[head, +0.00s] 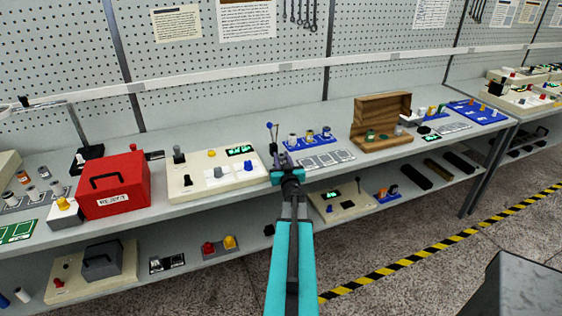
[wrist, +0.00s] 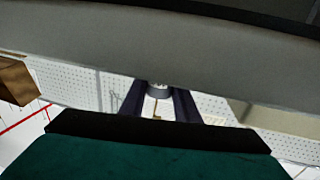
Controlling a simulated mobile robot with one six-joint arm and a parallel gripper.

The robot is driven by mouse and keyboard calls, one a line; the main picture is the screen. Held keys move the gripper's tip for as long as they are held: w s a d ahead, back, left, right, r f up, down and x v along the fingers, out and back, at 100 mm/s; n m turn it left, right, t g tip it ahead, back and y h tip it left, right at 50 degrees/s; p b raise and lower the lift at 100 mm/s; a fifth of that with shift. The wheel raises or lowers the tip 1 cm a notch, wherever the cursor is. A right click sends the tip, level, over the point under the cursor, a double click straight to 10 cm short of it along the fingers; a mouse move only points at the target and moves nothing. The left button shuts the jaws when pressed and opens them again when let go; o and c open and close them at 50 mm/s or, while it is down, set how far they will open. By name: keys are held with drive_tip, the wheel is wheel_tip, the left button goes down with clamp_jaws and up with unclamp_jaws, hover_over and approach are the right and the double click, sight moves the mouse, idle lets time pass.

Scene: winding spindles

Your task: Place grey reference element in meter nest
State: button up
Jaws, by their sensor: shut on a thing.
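My gripper (head: 282,159) is at the front edge of the bench, just right of a cream meter box (head: 202,188). In the wrist view its two dark fingers (wrist: 158,100) are shut on a small grey cylindrical piece (wrist: 158,87), which looks like the grey reference element. Only its end shows; in the head view the gripper hides it. I cannot tell which part is the nest. The held piece is apart from the box.
A red reject box (head: 113,184) stands left of the meter box. A blue tray (head: 310,140) with several spindles and a grey slotted plate (head: 325,159) lie right of my gripper. A wooden box (head: 381,122) stands further right. A lower shelf holds another panel (head: 343,199).

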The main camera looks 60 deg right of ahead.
sight(282, 160)
drive_tip(key=shift+f, duration=0.15)
drive_tip(key=o, duration=1)
drive_tip(key=shift+o, duration=0.2)
drive_tip(key=shift+r, duration=0.25)
drive_tip(key=shift+s+a+f, duration=0.1)
drive_tip(key=shift+s+a, duration=0.05)
drive_tip(key=shift+b+v, duration=1.05)
drive_tip(key=shift+v, duration=2.45)
drive_tip(key=shift+p+v, duration=1.15)
drive_tip(key=shift+v, duration=0.1)
drive_tip(key=shift+p, duration=0.6)
